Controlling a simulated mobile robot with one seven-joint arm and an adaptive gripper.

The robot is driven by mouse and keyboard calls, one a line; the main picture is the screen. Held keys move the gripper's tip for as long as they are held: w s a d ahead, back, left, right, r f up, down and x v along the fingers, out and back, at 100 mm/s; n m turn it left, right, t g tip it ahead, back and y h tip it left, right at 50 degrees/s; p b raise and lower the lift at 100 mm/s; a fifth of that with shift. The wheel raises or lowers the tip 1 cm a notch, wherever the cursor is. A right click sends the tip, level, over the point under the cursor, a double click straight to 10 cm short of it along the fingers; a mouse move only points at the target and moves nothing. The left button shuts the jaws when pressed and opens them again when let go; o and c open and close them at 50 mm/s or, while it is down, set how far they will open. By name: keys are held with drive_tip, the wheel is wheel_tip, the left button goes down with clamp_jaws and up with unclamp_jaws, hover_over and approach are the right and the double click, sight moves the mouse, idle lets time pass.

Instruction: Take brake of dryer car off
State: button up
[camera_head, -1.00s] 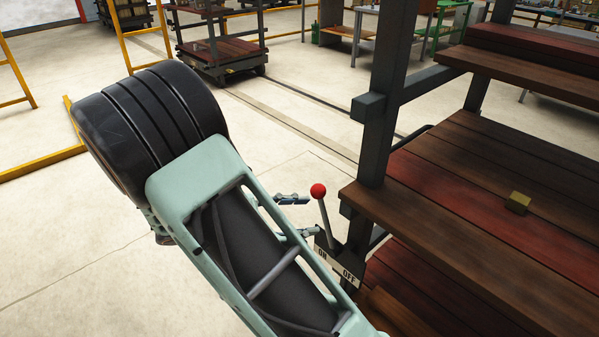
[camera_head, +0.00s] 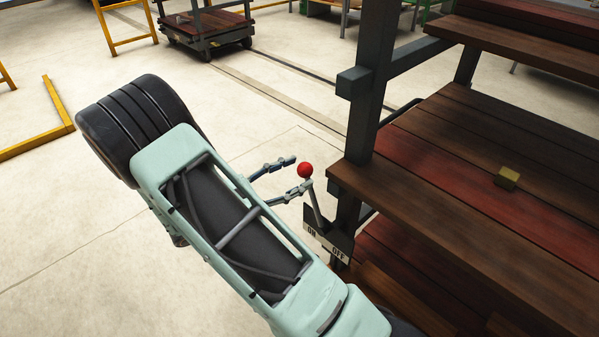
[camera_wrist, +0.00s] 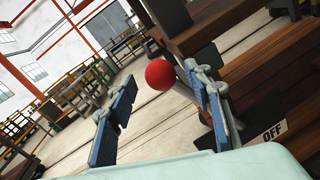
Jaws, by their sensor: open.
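The brake lever's red ball knob (camera_head: 305,170) tops a thin grey lever on the dryer car's corner post. It also shows in the wrist view (camera_wrist: 160,74). The lever rises from a plate (camera_head: 325,240) marked ON and OFF and leans to the ON side. The dryer car (camera_head: 440,180) has dark frame posts and brown and red plank shelves. My gripper (camera_head: 298,173) is open at knob height, its two blue-padded fingers spread. The knob lies between the fingertip directions in the wrist view. I cannot tell whether a finger touches the knob or lever.
A small yellowish block (camera_head: 508,177) lies on the car's plank shelf. The car's post (camera_head: 367,90) stands close right of the lever. Another cart (camera_head: 205,28) and yellow rails (camera_head: 50,125) stand farther back.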

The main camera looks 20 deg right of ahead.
drive_tip(key=shift+x, duration=0.85)
drive_tip(key=shift+c, duration=0.6)
clamp_jaws()
